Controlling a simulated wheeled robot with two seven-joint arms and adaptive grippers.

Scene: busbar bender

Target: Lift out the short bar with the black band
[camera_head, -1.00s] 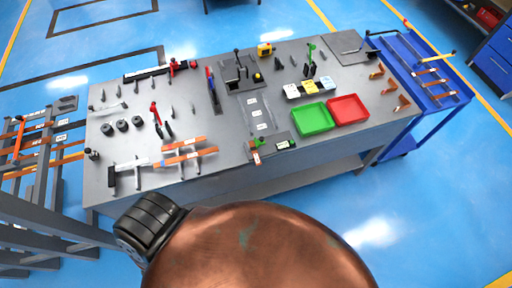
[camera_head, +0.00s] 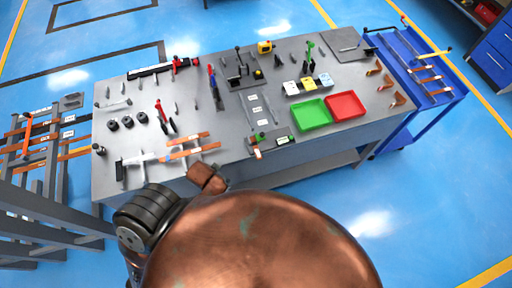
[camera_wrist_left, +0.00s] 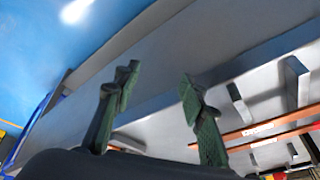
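Copper-coloured bars (camera_head: 194,149) with white labels lie across grey supports at the front left of the bench in the head view. The left wrist view shows two long orange-brown bars (camera_wrist_left: 275,129) at the right, beside grey upright posts. No black band can be made out on any bar, so I cannot tell which is the short one. My left gripper (camera_wrist_left: 159,78) is open, with its two green fingers apart and nothing between them. It is apart from the bars, which lie to its right. My left gripper is hidden in the head view. My right gripper is in neither view.
The grey bench (camera_head: 240,171) carries a green tray (camera_head: 311,116), a red tray (camera_head: 346,107), several black cylinders and hand tools. A rack with labelled bars (camera_head: 45,139) stands left of the bench. A blue cart (camera_head: 403,120) stands at the right.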

